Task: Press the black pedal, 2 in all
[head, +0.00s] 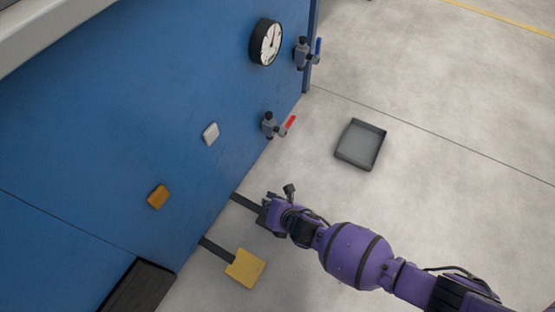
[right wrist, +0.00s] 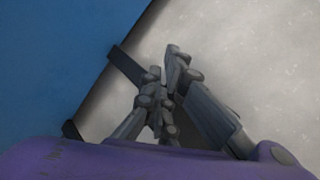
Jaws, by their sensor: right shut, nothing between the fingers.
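The black pedal (head: 245,202) sticks out from the foot of the blue wall on a dark bar. Its plate is mostly hidden under my right gripper (head: 272,203). In the right wrist view, the pedal's bar (right wrist: 125,66) runs from the wall edge toward the fingers. My right gripper (right wrist: 168,75) is shut and empty, right over the pedal plate. Whether it touches the plate or how far the plate is pressed, I cannot tell. My left gripper is not in view.
A yellow pedal (head: 245,268) lies close by, nearer the bottom. The wall carries a white button (head: 211,133), an orange button (head: 158,196), a gauge (head: 266,42), a red-handled valve (head: 270,126) and a blue-handled valve (head: 302,54). A grey tray (head: 347,157) lies on open floor.

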